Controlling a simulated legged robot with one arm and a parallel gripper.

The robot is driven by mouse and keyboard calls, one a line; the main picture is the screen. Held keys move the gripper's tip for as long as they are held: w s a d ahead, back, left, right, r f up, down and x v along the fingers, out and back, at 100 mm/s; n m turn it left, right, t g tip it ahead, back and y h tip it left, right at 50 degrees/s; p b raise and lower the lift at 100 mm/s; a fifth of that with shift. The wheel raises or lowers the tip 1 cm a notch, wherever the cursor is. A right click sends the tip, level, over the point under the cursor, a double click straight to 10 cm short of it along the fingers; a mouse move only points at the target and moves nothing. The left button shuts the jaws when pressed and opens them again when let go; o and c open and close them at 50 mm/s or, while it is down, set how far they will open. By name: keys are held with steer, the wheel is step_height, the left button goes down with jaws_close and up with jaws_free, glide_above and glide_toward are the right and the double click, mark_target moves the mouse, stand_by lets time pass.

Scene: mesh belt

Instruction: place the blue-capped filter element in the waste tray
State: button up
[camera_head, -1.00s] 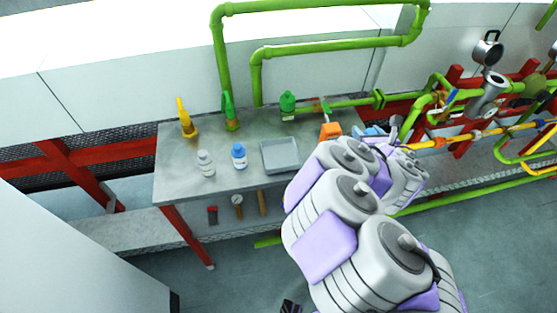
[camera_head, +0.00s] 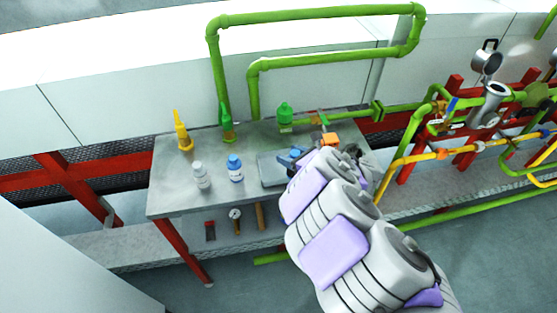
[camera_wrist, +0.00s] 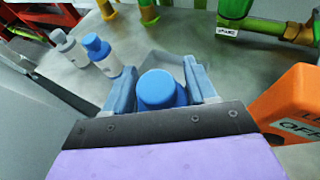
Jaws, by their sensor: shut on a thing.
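The blue-capped filter element (camera_wrist: 162,90) is between the two blue fingers of my gripper (camera_wrist: 162,84), in the wrist view. Only its blue cap shows; its body is hidden below. In the head view my gripper (camera_head: 297,154) is over the grey waste tray (camera_head: 268,172) on the bench, and my arm covers the tray's right part. The tray also shows beyond the fingers in the wrist view (camera_wrist: 172,64). The gripper is shut on the element. I cannot tell whether the element touches the tray.
A blue-capped white bottle (camera_head: 235,171) and a grey-capped bottle (camera_head: 202,178) stand on the bench left of the tray. An orange block (camera_wrist: 288,103) is close to the gripper's right. Green and yellow fittings (camera_head: 182,132) stand behind. The bench's front left is clear.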

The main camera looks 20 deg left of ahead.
steer(key=a+f, duration=0.1)
steer(key=a+f+b, duration=0.1)
steer(key=a, duration=0.1)
steer(key=a+f, duration=0.1)
steer(key=a, duration=0.1)
steer(key=shift+w+a+f, duration=0.15)
steer(key=shift+w+f, duration=0.25)
steer(key=shift+d+f, duration=0.15)
steer(key=shift+d, duration=0.1)
steer(key=shift+a, duration=0.2)
steer(key=o, duration=0.9)
steer(key=shift+a+f, duration=0.15)
steer(key=shift+a, duration=0.25)
steer(key=shift+o, duration=1)
steer(key=shift+d, duration=0.45)
steer(key=p+v, duration=0.1)
steer(key=v, duration=1)
steer(key=shift+s+d+r, duration=0.2)
steer(key=shift+s+r, duration=0.05)
steer(key=shift+r, duration=0.15)
